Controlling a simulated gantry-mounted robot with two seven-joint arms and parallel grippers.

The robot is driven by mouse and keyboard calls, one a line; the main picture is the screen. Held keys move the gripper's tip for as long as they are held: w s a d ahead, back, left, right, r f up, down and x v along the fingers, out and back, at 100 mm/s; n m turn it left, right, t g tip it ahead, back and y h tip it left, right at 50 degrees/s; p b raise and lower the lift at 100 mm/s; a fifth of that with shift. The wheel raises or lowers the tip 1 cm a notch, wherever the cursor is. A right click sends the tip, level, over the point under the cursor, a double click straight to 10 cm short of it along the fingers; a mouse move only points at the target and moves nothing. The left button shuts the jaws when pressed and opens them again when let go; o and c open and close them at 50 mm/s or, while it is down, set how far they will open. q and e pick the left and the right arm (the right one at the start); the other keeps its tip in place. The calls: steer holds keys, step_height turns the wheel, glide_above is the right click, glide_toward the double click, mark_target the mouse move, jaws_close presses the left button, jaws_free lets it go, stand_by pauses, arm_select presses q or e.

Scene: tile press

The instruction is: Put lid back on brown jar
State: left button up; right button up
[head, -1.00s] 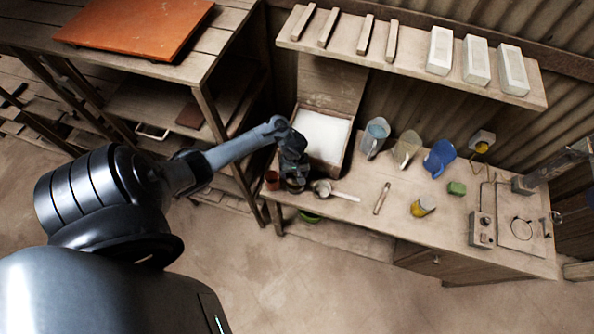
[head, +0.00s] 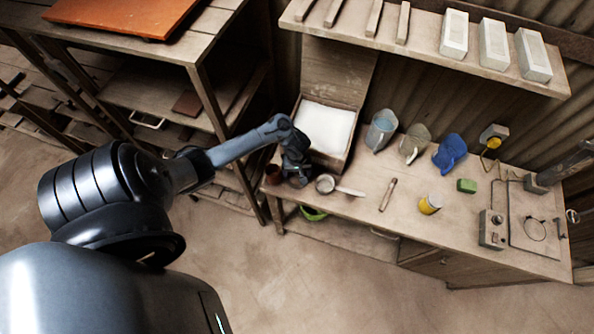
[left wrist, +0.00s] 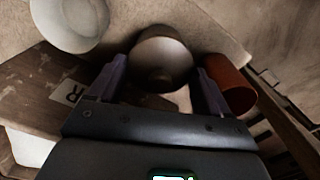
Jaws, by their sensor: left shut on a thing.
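The brown jar (head: 273,174) is a small reddish-brown cylinder at the left front corner of the bench. It also shows in the left wrist view (left wrist: 232,92), just right of the fingers. My left gripper (head: 297,180) is low over the bench, just right of the jar. In the left wrist view its fingers (left wrist: 160,75) are on either side of a round, grey-brown, bowl-like piece, which looks like the lid (left wrist: 163,52). The gripper is shut on it; the exact contact is dark and unclear. My right gripper is not in view.
A small pan (head: 325,184) with a pale handle lies close right of my left gripper. An open box with white contents (head: 325,128) stands behind it. A shelf (head: 400,48) hangs above.

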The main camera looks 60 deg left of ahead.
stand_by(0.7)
arm_select(q)
steer(key=shift+p, duration=0.4)
stand_by(0.4)
steer(key=shift+p, duration=0.55)
steer(key=shift+p, duration=0.3)
stand_by(0.9)
steer(key=shift+f, duration=0.15)
stand_by(0.4)
steer(key=shift+p, duration=0.5)
stand_by(0.6)
steer(key=o, duration=1)
steer(key=shift+c, duration=0.2)
